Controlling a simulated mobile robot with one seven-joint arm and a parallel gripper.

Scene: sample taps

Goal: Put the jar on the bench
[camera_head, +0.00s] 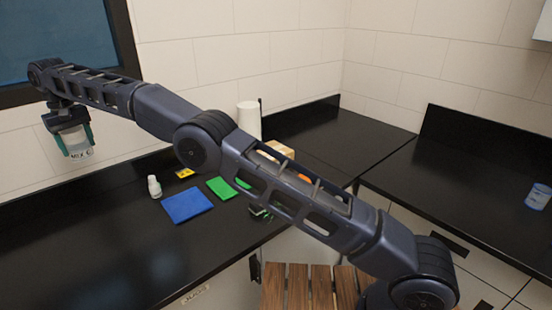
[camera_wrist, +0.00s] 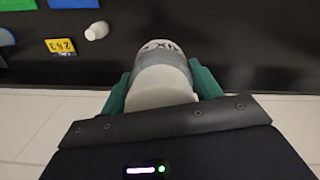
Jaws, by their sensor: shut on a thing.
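My gripper (camera_head: 74,141) is shut on a jar (camera_head: 80,154), its green fingers on either side of it. The jar is pale with a label in dark letters that seem to read "MIX". In the wrist view the jar (camera_wrist: 163,77) sits between the green fingers, seen from above. The black bench (camera_head: 105,235) runs along the wall below. The jar is held up in front of the wall at the left, apart from the bench top.
A small white bottle (camera_head: 154,187), a yellow number tag (camera_head: 184,173), a blue mat (camera_head: 187,205) and a green mat (camera_head: 221,188) lie on the bench. A white roll (camera_head: 249,119) stands farther back. A blue-labelled container (camera_head: 538,196) stands right. The left bench is largely clear.

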